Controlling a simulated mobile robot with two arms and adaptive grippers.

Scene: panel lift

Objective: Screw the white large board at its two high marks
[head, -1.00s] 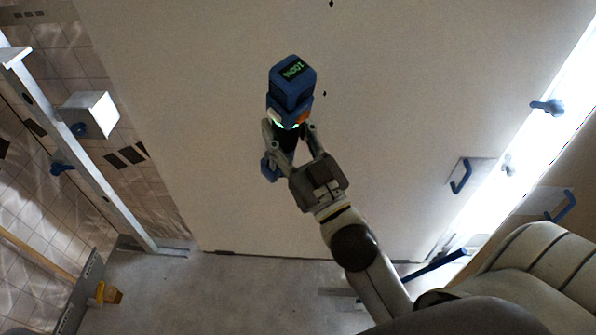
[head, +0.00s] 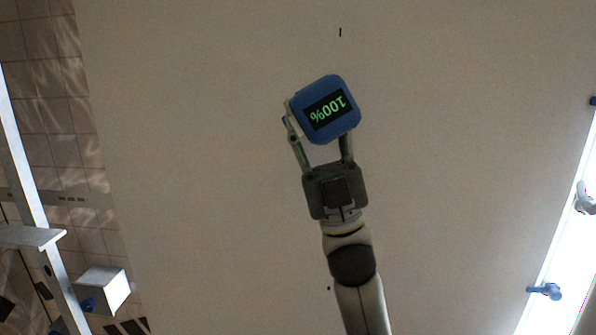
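The white large board (head: 220,200) fills most of the head view. A short dark mark (head: 340,32) shows on it near the top of the picture, and a smaller dark mark (head: 328,288) shows lower, just left of my arm. My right gripper (head: 320,140) is shut on a blue power screwdriver (head: 325,108), whose display reads 100%. The tool is below the upper mark in the picture. Its tip is hidden, so I cannot tell whether it touches the board. My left gripper is out of view.
A pale metal frame (head: 28,185) with a white box (head: 104,290) stands at the left, before a tiled wall (head: 50,105). A bright strip (head: 560,250) with a blue clamp-like fitting (head: 545,291) runs along the right edge. The board around the tool is clear.

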